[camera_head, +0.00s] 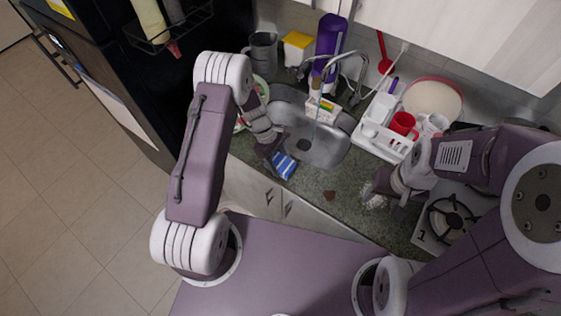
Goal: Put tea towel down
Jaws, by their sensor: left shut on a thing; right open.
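The tea towel (285,166) looks like a small blue bundle with white stripes. It is at the front edge of the counter, just in front of the sink. My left gripper (275,157) is shut on it; the fingers are partly hidden by my wrist. I cannot tell whether the towel touches the counter. My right gripper (370,192) is open over the counter to the right, near a patch of white grains (374,198). Its fingertips are small in this view.
The sink (318,145) with a tap is behind the towel. A white dish rack (383,138) with a red mug (403,124) stands right of it. A stove burner (449,219) is at the right. A small brown bit (329,196) lies on fairly clear speckled counter.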

